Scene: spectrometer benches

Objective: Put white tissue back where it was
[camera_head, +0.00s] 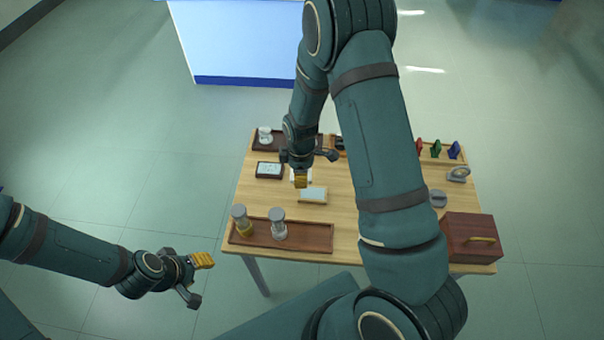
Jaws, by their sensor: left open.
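A small white patch (308,175), which may be the white tissue, shows on the table right behind my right gripper, which hides part of it. My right gripper (315,168) is over the middle of the table with its fingers spread; I cannot tell whether it touches the white patch. A pale flat pad with a wooden edge (313,195) lies just in front of it. My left gripper (198,280) is open and empty, off the table's front left side, above the floor.
The wooden table (345,185) holds a brown tray (300,244) with two jars, a dark framed dish (269,170), a back tray (262,146), a red-brown box (473,237) and coloured pieces (436,149). My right arm hides the table's middle right.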

